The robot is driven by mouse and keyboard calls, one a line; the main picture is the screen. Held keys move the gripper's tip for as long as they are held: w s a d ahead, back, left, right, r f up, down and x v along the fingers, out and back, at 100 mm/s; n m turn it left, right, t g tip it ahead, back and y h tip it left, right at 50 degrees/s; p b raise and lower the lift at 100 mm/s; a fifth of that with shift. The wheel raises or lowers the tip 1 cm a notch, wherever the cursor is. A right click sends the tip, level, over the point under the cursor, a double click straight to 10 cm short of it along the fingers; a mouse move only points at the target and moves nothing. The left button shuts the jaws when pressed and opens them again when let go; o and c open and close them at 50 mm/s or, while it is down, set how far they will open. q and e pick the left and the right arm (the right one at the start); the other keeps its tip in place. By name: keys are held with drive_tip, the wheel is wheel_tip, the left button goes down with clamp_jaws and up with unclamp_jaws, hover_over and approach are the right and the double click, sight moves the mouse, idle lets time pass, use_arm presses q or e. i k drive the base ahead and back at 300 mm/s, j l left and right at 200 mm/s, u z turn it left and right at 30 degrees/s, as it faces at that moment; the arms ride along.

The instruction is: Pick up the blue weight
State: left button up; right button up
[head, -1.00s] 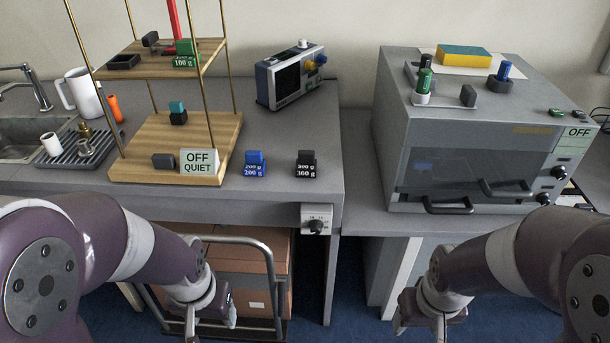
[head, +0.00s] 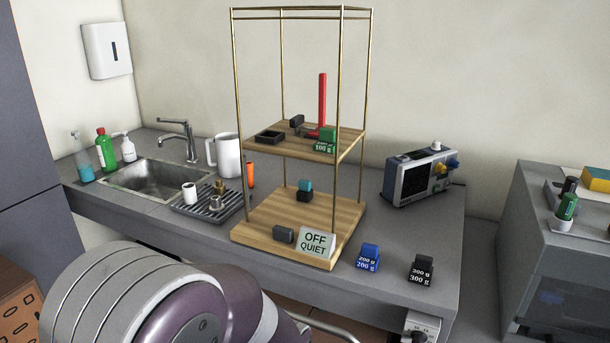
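The blue weight (head: 368,257), marked 200 g, stands upright on the grey counter near its front edge. It is just right of the wooden rack's lower shelf and apart from it. A black weight (head: 421,270), marked 300 g, stands to its right with a gap between them. A green weight (head: 326,140), marked 100 g, sits on the rack's upper shelf. My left arm fills the lower left of the head view, but its gripper is out of the picture. My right gripper is also out of view.
The brass-framed rack (head: 346,152) stands left of the blue weight, with an OFF QUIET sign (head: 316,243) at its front corner. An oscilloscope-like device (head: 419,175) stands behind the weights. A sink (head: 168,180) is at left, a grey oven-like box (head: 570,255) at right. Counter around the blue weight is clear.

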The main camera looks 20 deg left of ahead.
sight(368, 259)
drive_tip(key=i+u, duration=0.2)
drive_tip(key=i, duration=0.4)
drive_tip(key=i+l+u, duration=0.15)
drive_tip(key=i, duration=0.45)
drive_tip(key=l, duration=0.05)
